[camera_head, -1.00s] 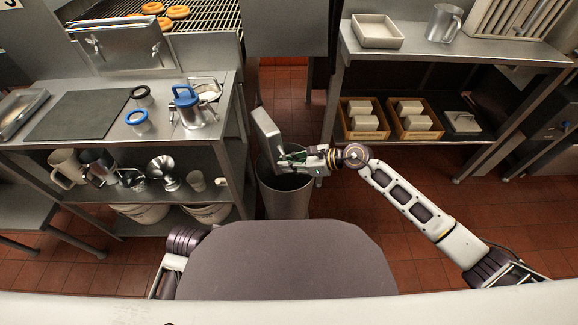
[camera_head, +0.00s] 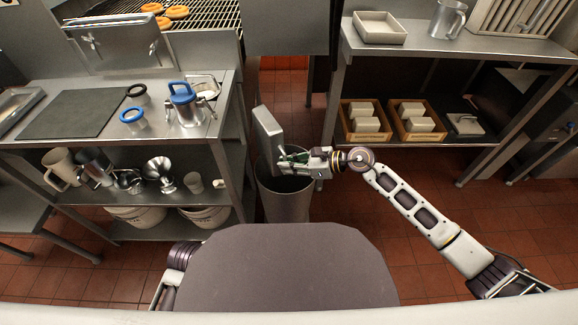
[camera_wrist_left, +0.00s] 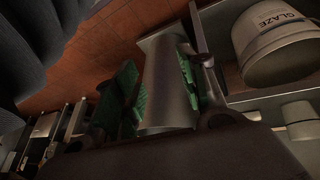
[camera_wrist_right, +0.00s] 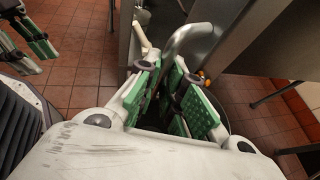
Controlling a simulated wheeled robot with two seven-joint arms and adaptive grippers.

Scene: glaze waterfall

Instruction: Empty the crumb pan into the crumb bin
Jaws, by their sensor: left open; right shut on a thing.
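The crumb pan (camera_head: 268,135) is a grey metal pan, tipped steeply on its side above the crumb bin. My right gripper (camera_head: 286,158) is shut on the pan's handle; in the right wrist view a curved grey handle (camera_wrist_right: 183,38) rises by the green fingertips (camera_wrist_right: 168,95). The crumb bin (camera_head: 284,204) is a tall grey round bin on the floor below, its dark mouth partly hidden by the gripper. My left gripper (camera_wrist_left: 158,95) is open and empty in the left wrist view, with the bin's grey side (camera_wrist_left: 166,75) beyond its fingers. I cannot see crumbs clearly.
A steel table (camera_head: 70,150) with a cutting board (camera_head: 72,114) and blue-topped dispenser (camera_head: 184,100) stands left of the bin. A shelf unit (camera_head: 460,52) with wooden crates (camera_head: 362,134) stands right. A glaze bucket (camera_wrist_left: 272,42) is near my left gripper. Floor (camera_head: 375,200) is free at right.

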